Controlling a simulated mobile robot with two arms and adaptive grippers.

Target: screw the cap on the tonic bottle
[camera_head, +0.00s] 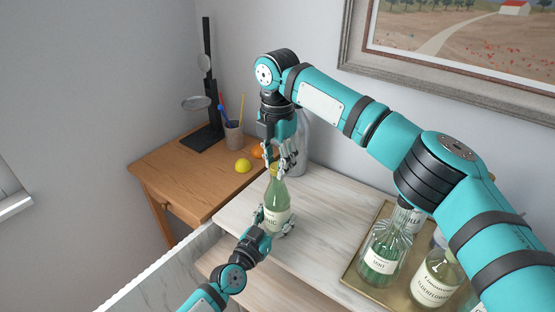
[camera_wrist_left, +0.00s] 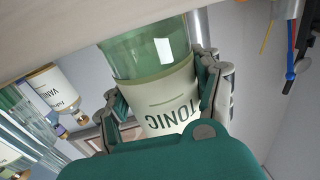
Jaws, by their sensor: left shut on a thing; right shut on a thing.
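The tonic bottle (camera_head: 277,190), green glass with a cream label, stands upright on the pale worktop. My left gripper (camera_head: 273,220) is shut around its lower body. In the left wrist view the TONIC label (camera_wrist_left: 172,105) appears upside down between the fingers of my left gripper (camera_wrist_left: 165,98). My right gripper (camera_head: 279,164) points down over the bottle's mouth, shut on a small yellowish cap (camera_head: 274,169). The fingers partly hide the cap, and I cannot tell how it sits on the neck.
A gold tray (camera_head: 352,272) at right holds the mint bottle (camera_head: 379,262), the elderflower bottle (camera_head: 434,283) and others. A silver cylinder (camera_head: 303,145) stands close behind my right gripper. A lemon (camera_head: 243,166), pencil cup (camera_head: 234,136) and black stand (camera_head: 208,90) are on the wooden desk.

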